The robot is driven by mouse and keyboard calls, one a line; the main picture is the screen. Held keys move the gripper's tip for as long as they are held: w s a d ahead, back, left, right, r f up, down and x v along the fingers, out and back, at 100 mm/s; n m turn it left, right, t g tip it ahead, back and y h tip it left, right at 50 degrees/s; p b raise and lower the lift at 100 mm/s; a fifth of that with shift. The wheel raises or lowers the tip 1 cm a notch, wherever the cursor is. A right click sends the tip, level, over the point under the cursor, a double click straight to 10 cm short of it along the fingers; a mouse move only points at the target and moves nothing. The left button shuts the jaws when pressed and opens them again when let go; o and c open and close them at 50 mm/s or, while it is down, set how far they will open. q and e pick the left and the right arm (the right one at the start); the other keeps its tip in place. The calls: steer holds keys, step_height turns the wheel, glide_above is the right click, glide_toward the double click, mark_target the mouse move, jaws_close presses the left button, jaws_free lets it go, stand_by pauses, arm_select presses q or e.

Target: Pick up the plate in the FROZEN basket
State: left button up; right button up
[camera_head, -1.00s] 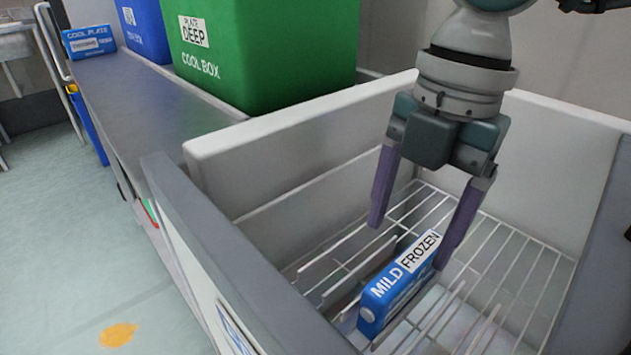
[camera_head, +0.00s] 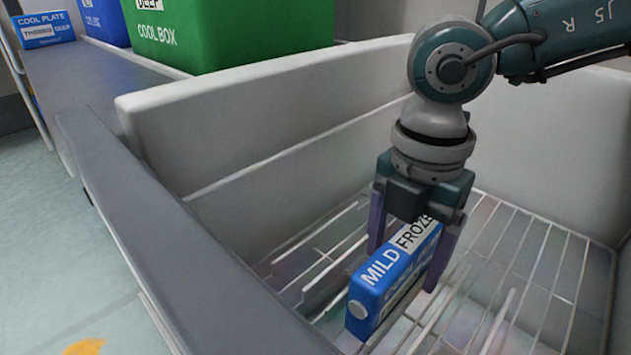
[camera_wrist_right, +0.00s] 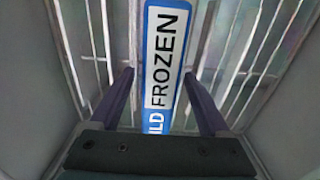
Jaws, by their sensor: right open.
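The blue plate (camera_head: 378,286), labelled "MILD FROZEN", stands on edge on the wire rack in the white basket (camera_head: 270,122). My right gripper (camera_head: 403,262) points down over its far end. The purple fingers are open, one on each side of the plate. In the right wrist view, the plate (camera_wrist_right: 166,60) lies between the two fingertips of the gripper (camera_wrist_right: 160,84), with a gap on both sides. The gripper's palm hides part of the label in the head view. My left gripper is not in view.
The basket's tall walls surround the rack (camera_head: 545,262). A grey front edge (camera_head: 165,215) runs along the left. Behind it, a green cool box (camera_head: 235,30), a blue box (camera_head: 105,18) and a small blue "COOL PLATE" pack (camera_head: 44,32) stand on a grey counter (camera_head: 100,82).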

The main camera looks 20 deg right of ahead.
steer(key=shift+f, duration=0.15)
jaws_close()
stand_by(0.6)
stand_by(0.4)
